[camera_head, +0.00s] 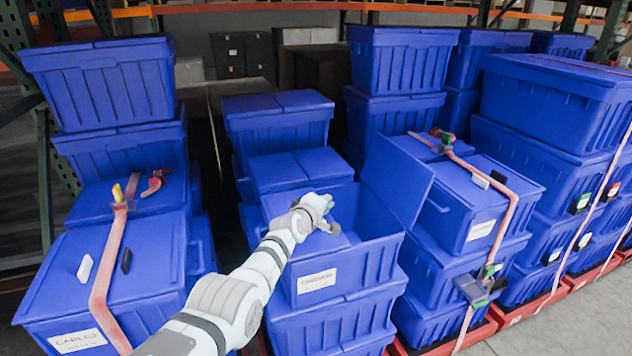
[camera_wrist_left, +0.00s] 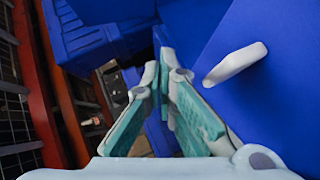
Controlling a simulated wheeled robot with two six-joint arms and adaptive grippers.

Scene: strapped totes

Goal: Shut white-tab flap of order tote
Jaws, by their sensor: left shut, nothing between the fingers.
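The open blue tote (camera_head: 375,262) stands in the middle stack, with a white label on its front. Its right-hand flap (camera_head: 397,180) stands up and leans outward, leaving the right part of the tote open. My left gripper (camera_head: 328,207) is over the tote's left part, left of the raised flap. In the left wrist view, the left gripper (camera_wrist_left: 165,92) has its teal-padded fingers shut and empty. A white tab (camera_wrist_left: 237,62) sticks out from a blue panel to the right of the fingers there. I cannot tell which flap that panel is. My right gripper is not in view.
A strapped tote (camera_head: 478,205) with a shut lid stands close on the right. Another strapped tote (camera_head: 105,262) stands at left, with a white and a black tab on its lid. Stacked totes (camera_head: 280,120) rise behind. Red bases (camera_head: 545,300) edge the floor at right.

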